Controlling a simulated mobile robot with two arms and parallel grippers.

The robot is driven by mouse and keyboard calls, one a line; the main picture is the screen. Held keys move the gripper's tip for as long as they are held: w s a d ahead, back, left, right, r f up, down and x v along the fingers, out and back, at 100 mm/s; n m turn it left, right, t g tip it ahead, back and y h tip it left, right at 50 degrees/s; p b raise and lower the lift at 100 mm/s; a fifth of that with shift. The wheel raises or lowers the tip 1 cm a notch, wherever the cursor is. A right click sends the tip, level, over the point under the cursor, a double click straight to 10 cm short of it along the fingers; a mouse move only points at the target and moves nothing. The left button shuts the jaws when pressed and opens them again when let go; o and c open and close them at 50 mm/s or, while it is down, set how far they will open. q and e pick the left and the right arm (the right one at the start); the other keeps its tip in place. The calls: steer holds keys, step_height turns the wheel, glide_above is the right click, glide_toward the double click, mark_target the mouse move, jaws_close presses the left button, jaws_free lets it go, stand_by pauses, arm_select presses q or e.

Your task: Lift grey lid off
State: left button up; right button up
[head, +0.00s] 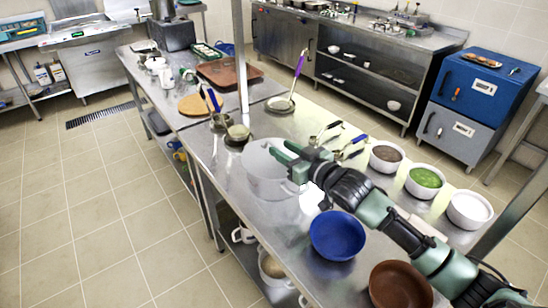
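A round, pale grey lid (260,152) tops a large grey pot (268,185) on the steel table. My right gripper (283,152) reaches in from the right, with its green fingers over the right part of the lid's top. The fingers hide that part, and I cannot tell whether they touch the lid or are closed on a handle. My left gripper is not in view.
A blue bowl (337,235) and a brown bowl (400,287) stand in front of the pot. Bowls of brown, green (426,178) and white food stand at the right. Ladles lie behind, near an upright post (240,60). A brown tray (229,72) is farther back.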

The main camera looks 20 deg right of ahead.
mark_target(277, 147)
steer(key=shift+d+x, duration=0.25)
steer(key=shift+x, duration=0.95)
steer(key=shift+w+a+p, duration=0.35)
steer(key=shift+w+a, duration=0.2)
steer(key=shift+w, duration=0.05)
steer(key=x, duration=0.1)
steer(key=p+x, duration=0.1)
steer(key=x, duration=0.1)
steer(key=shift+w+f, duration=0.25)
steer(key=shift+f, duration=0.2)
steer(key=shift+w+a+f, duration=0.1)
steer(key=shift+w, duration=0.15)
jaws_close()
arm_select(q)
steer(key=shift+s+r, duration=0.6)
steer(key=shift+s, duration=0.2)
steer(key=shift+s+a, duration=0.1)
